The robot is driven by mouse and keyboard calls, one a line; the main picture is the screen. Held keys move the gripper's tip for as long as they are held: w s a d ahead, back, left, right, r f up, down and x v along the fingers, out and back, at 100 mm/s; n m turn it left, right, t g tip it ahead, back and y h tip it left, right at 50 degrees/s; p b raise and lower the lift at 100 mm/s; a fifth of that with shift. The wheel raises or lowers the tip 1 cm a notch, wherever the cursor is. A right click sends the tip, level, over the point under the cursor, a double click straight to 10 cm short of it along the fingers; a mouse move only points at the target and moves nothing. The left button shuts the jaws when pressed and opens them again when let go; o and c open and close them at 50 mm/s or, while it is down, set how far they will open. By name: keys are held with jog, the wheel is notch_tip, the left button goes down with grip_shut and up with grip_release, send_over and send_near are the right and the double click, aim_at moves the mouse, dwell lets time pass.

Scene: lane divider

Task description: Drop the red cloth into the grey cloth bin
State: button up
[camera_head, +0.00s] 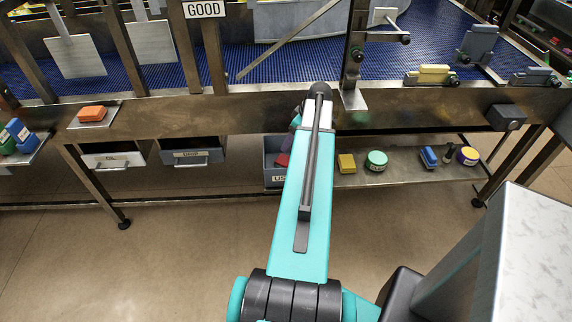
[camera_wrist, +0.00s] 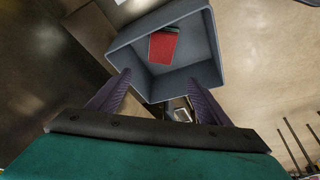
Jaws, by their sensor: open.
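The grey cloth bin (camera_wrist: 133,71) is open-topped and fills the upper middle of the wrist view. The red cloth (camera_wrist: 163,46) lies inside it, near the far wall, with a small dark green piece (camera_wrist: 170,29) at its upper edge. My gripper (camera_wrist: 155,85) is open, with its two fingers apart and nothing between them, close to the bin's near rim. In the head view the bin (camera_head: 270,176) stands on the lower shelf, partly hidden by my arm, and a bit of red shows in it.
A yellow block (camera_head: 347,163), a green round tin (camera_head: 377,160) and a blue block (camera_head: 428,156) stand on the lower shelf (camera_head: 400,177) to the right. Two drawers hang at left. The conveyor frame (camera_head: 240,120) runs above the bin. The floor in front is clear.

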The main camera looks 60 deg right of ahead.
jog(key=b+v, duration=0.2)
jog(key=v, duration=0.8)
jog(key=shift+r, duration=0.25)
dwell(0.8)
